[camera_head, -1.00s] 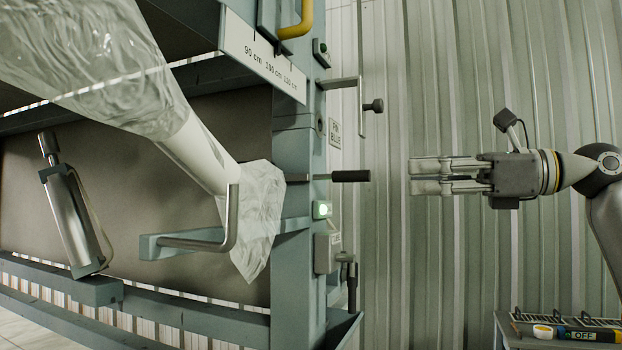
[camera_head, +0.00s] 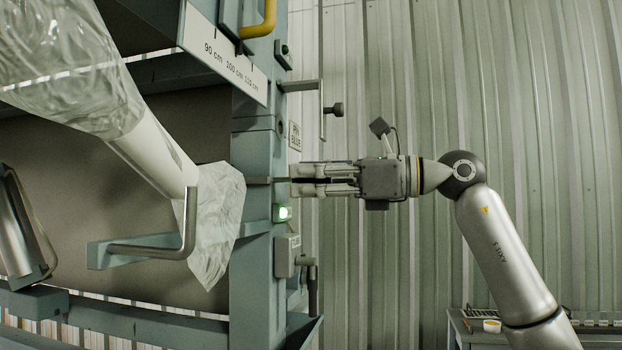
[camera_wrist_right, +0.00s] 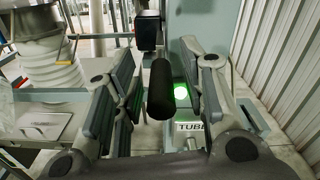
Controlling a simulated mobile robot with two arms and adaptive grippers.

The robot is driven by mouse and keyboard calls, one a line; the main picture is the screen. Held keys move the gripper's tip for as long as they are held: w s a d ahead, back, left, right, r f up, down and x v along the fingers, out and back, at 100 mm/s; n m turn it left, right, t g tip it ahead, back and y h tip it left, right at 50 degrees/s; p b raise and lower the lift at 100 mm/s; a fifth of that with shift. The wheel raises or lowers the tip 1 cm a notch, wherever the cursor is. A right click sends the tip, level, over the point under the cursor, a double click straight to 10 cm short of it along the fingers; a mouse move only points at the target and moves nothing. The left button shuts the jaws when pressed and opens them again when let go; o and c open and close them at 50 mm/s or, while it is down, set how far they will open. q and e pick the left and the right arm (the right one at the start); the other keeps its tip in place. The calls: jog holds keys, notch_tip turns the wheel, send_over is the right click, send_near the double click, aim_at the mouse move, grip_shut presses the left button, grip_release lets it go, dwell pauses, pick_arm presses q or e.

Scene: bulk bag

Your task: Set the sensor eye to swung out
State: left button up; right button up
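A rod with a black grip (camera_wrist_right: 160,88) sticks out to the right from the blue-grey frame post (camera_head: 258,140). No label shows which part is the sensor eye; this grip could be its handle, but I cannot tell. My right gripper (camera_head: 292,180) reaches in from the right at the rod's height, and its fingers hide most of the grip in the head view. In the right wrist view the fingers (camera_wrist_right: 160,95) are apart on either side of the grip, with gaps visible. A small box with a lit green lamp (camera_head: 283,213) sits just below. My left gripper is not in view.
A bracket with a black knob (camera_head: 335,109) juts out above my right gripper. A grey box (camera_head: 287,256) with a pipe is below. A clear bag liner (camera_head: 212,220) on a white tube and a bent metal bar (camera_head: 190,225) are left of the post. Corrugated wall stands behind.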

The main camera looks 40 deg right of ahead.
jog(key=shift+c, duration=0.5)
grip_shut()
